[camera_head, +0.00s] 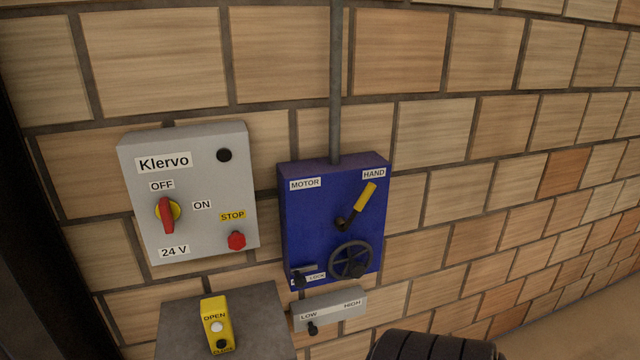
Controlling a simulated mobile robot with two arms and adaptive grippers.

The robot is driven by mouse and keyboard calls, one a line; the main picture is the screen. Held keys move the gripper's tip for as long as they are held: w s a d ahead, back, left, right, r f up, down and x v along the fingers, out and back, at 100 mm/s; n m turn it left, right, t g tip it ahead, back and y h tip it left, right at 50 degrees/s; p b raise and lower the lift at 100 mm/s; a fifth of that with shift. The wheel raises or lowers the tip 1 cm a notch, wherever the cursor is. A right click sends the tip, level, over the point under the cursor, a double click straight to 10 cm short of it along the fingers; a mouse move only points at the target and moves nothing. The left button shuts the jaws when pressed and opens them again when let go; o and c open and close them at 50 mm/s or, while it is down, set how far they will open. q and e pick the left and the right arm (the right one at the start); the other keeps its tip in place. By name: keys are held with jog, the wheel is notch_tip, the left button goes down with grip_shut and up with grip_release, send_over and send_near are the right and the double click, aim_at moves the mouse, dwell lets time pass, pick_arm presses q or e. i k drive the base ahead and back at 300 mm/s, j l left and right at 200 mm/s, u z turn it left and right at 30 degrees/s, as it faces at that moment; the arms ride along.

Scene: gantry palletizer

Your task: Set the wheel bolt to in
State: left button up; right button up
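A blue box (312,222) with MOTOR and HAND labels is mounted on the brick wall. On its front is a dark spoked handwheel (350,260). Left of the wheel, at the box's lower left corner, is a small dark bolt with a knob (299,281). A white label (315,278) beside it is partly covered; only LOCK is readable. I cannot tell from this view whether the bolt is in or out. A lever with a yellow handle (365,196) tilts up towards HAND. Neither of my grippers is in view.
A grey Klervo box (190,225) with a red switch (167,215) and a red STOP button (236,240) hangs left. Below are a yellow OPEN button box (209,310) and a grey LOW/HIGH slider (340,308). A pipe (336,80) runs up from the blue box.

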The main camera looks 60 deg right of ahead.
aim_at(299, 281)
jog(key=z, duration=2.1)
